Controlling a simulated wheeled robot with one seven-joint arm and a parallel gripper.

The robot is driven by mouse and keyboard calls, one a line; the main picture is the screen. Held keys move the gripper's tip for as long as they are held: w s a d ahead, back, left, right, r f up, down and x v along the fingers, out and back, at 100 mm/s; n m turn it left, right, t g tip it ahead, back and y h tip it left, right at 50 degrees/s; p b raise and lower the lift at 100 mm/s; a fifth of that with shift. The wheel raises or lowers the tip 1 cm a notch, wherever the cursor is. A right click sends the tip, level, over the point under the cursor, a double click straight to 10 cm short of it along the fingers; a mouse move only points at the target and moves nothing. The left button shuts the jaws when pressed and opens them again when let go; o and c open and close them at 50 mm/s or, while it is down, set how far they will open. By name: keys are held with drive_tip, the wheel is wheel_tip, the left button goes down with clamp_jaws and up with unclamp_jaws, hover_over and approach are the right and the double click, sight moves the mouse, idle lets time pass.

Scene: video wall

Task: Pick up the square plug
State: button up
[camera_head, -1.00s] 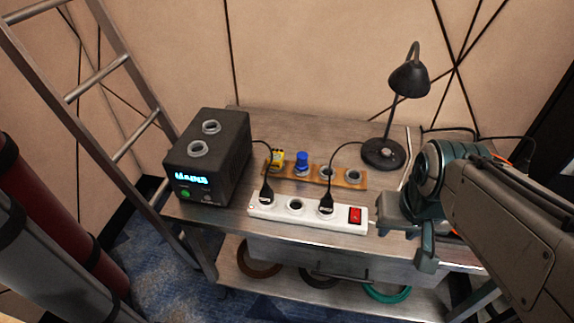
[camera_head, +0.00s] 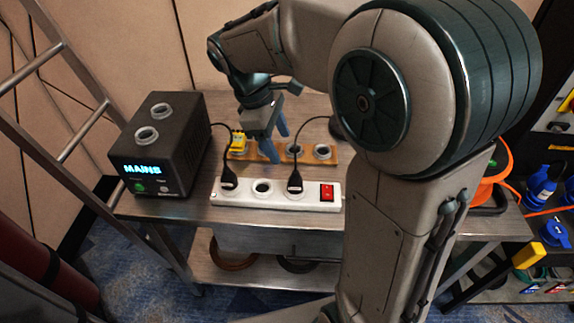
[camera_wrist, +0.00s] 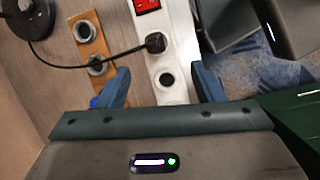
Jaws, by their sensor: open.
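A yellow, blocky plug (camera_head: 238,142) sits in the left end of the wooden socket board (camera_head: 334,154); it looks like the square plug. It is out of view in the wrist view. My gripper (camera_head: 277,145) is open and empty, in front of the board and just right of the yellow plug in the head view. It hides the blue plug's place there. In the wrist view my open fingers (camera_wrist: 159,68) appear on either side of the white power strip (camera_wrist: 170,98). A bit of blue (camera_wrist: 94,102), likely the blue plug, shows beside the left finger.
The power strip (camera_head: 243,189) holds two black corded plugs (camera_head: 229,183) with an empty socket between. A black MAINS box (camera_head: 152,178) stands left. The lamp base (camera_wrist: 27,18) is near the board. The ladder (camera_head: 75,130) leans at left.

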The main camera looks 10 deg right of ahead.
sight(293, 178)
drive_tip(key=d+f+b, duration=0.1)
drive_tip(key=f, duration=0.3)
drive_tip(key=d+f+n, duration=0.1)
drive_tip(key=f, duration=0.4)
drive_tip(key=d+f+n+b, duration=0.1)
drive_tip(key=f, duration=0.4)
drive_tip(key=shift+w+d+f+g+h+b, duration=0.1)
drive_tip(key=shift+w+d+g+h+b, duration=0.2)
drive_tip(key=shift+d+h, duration=0.1)
drive_tip(key=c, duration=1.2)
